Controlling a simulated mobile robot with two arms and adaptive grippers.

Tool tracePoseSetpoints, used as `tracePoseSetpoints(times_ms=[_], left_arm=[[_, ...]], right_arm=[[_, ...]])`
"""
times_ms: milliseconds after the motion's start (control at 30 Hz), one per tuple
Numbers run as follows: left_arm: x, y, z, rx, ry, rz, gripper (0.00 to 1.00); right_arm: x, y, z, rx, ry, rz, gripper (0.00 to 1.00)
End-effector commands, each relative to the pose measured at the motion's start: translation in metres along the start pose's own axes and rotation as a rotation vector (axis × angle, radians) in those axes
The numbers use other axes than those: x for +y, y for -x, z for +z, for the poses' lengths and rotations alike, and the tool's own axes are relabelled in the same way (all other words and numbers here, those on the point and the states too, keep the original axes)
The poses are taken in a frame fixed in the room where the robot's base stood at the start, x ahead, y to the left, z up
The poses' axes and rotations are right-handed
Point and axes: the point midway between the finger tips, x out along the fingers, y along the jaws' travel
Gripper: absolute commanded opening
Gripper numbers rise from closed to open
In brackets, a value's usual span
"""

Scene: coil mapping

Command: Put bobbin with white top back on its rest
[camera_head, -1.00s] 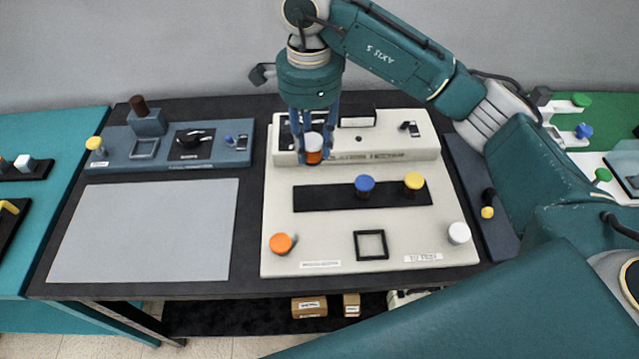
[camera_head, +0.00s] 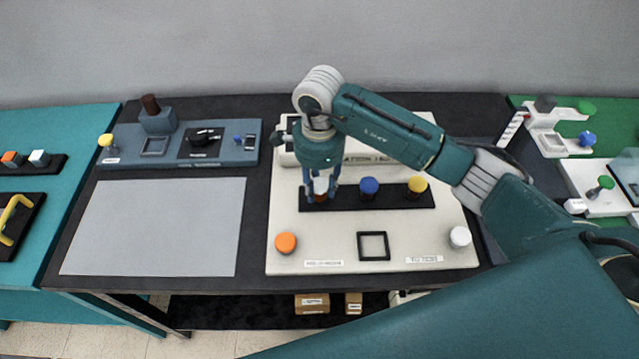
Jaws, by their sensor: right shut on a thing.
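The bobbin with the white top (camera_head: 320,186) has a copper-orange body. My right gripper (camera_head: 320,194) comes down from above and is shut on it. The bobbin is at the left end of the black rest strip (camera_head: 342,197) on the pale board (camera_head: 330,217). I cannot tell whether its foot touches the strip, as the fingers partly hide it. A blue-topped bobbin (camera_head: 369,187) and a yellow-topped bobbin (camera_head: 417,186) stand upright on the same strip, to its right. My left gripper is not in view.
An orange knob (camera_head: 286,243), a black square frame (camera_head: 373,246) and a white knob (camera_head: 460,237) are on the board's front part. A grey mat (camera_head: 155,228) lies clear at left, with a blue-grey fixture (camera_head: 180,146) behind it. My right arm covers the board's back right.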

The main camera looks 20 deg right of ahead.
Motion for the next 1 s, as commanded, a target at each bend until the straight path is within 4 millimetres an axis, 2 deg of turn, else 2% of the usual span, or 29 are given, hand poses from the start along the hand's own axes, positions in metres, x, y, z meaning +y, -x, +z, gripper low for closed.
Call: tracePoseSetpoints(times_ms=[233,267,333,700,767,867,1000], left_arm=[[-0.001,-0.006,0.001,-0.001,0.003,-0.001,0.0],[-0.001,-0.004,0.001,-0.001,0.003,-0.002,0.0],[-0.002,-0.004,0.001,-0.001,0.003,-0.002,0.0],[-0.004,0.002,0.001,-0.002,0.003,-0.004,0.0],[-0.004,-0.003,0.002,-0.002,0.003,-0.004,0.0],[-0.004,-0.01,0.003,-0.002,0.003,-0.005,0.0],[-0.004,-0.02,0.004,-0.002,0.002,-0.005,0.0]], right_arm=[[0.0,-0.005,0.0,0.001,0.001,-0.001,0.04],[0.0,-0.003,0.0,0.001,0.001,0.0,0.37],[0.0,-0.003,0.0,0.001,0.001,0.0,0.5],[0.0,0.003,0.0,0.0,0.0,0.001,0.5],[-0.001,0.006,0.0,0.0,0.001,-0.003,0.5],[-0.002,0.023,0.0,0.0,0.001,-0.005,0.5],[-0.002,0.054,0.0,0.0,0.001,-0.006,0.5]])
